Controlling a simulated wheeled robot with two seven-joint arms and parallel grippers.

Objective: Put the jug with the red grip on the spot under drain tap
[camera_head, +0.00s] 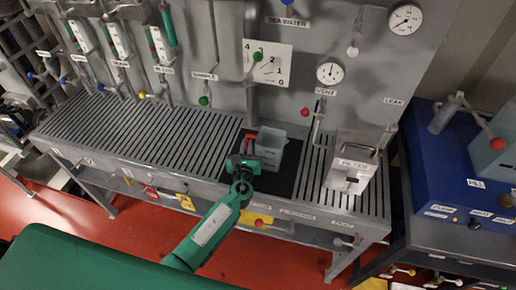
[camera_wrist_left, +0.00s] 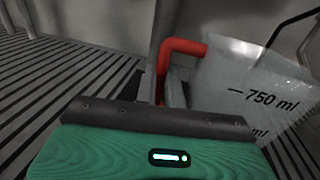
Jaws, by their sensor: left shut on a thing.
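The clear jug (camera_head: 271,146) with the red grip (camera_head: 249,143) is over the dark square mat (camera_head: 287,178) in the slatted bench. I cannot tell whether it rests on the mat or hangs just above it. My left gripper (camera_head: 243,162) is shut on the red grip, at the jug's near left side. In the left wrist view the red grip (camera_wrist_left: 182,46) rises behind the gripper body, and the jug's wall (camera_wrist_left: 235,75) shows a 750 ml mark. The fingertips are hidden there. I cannot read which tap is marked drain. My right gripper is not in view.
The slatted bench (camera_head: 150,135) is clear left of the mat. A blue box (camera_head: 450,165) is beyond the bench's right end.

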